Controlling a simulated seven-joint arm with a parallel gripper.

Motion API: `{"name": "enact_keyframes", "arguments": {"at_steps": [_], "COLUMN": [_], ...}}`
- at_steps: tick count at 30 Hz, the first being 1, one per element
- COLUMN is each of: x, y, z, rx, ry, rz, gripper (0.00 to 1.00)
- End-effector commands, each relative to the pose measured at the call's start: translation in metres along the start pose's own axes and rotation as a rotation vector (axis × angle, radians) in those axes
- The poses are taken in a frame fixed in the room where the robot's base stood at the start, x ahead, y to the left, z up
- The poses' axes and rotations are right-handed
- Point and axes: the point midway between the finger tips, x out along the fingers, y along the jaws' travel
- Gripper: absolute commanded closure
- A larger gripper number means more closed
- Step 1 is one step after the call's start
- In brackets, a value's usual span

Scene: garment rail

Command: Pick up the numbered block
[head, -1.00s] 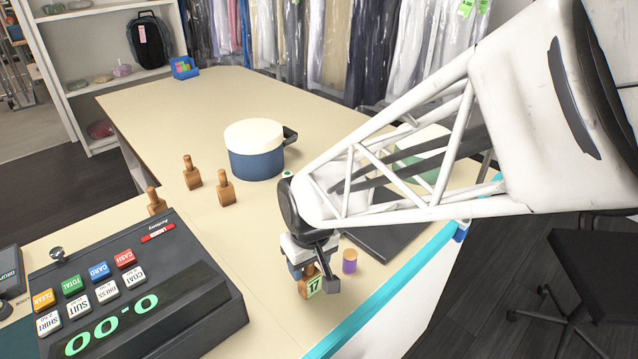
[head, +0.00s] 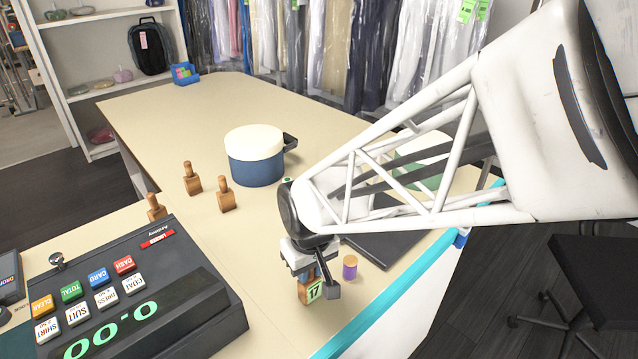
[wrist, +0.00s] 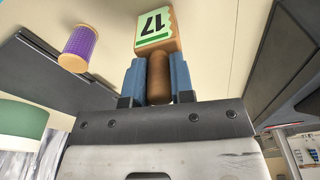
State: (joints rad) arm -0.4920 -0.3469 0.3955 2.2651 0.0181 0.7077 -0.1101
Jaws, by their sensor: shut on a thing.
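A purple spool (head: 349,267) stands close to the right of the block. A blue pot (head: 255,168), wooden stamps (head: 226,195) and a cash register (head: 150,290) are on the counter (head: 180,105). A dark flat slab (head: 385,246) lies behind the spool.

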Motion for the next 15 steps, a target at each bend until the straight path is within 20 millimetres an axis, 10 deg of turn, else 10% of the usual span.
{"name": "enact_keyframes", "arguments": {"at_steps": [15], "x": [-0.037], "y": [-0.002], "z": [0.017], "rx": [0.000], "ry": [0.002], "rz": [0.000], "gripper": [1.00]}}
